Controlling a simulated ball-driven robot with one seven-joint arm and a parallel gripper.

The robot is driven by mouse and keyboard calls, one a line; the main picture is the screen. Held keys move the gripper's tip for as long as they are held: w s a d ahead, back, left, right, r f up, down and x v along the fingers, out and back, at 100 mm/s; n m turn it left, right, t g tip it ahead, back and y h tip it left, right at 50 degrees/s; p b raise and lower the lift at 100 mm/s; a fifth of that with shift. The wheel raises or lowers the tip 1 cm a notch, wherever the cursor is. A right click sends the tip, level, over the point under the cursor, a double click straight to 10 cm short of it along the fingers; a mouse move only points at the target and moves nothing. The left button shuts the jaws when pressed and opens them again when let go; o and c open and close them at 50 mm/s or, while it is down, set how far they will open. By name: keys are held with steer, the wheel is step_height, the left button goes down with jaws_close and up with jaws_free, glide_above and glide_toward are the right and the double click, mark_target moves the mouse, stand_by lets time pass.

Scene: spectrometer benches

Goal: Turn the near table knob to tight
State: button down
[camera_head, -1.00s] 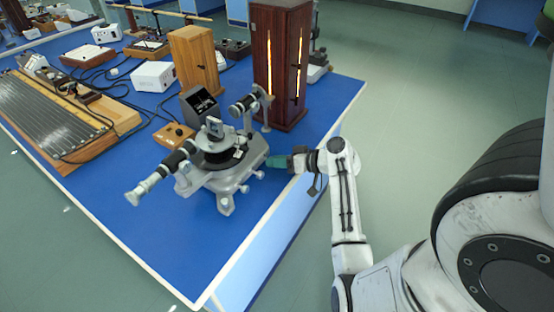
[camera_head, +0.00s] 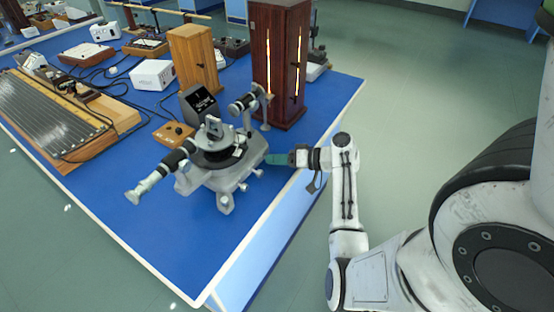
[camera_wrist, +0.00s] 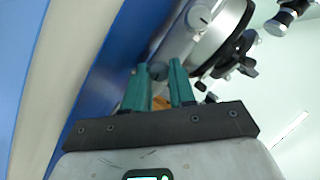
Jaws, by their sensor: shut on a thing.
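The grey spectrometer (camera_head: 222,176) stands on the blue bench top near its right edge, with a telescope tube reaching to the lower left. My gripper (camera_head: 270,159) reaches in from the right at the side of the spectrometer's base. The knob is hidden behind the fingertips in the head view.
A tall dark wooden lamp housing (camera_head: 280,65) with a glowing slit stands behind the spectrometer. A small wooden box (camera_head: 174,134) and a dark display unit (camera_head: 198,104) stand to its left. The floor right of the bench is clear.

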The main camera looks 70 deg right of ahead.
steer(key=shift+f, duration=0.1)
steer(key=c, duration=1.2)
jaws_free()
steer(key=shift+s, duration=0.1)
steer(key=b+v, duration=0.1)
steer(key=v, duration=0.9)
steer(key=shift+s, duration=0.3)
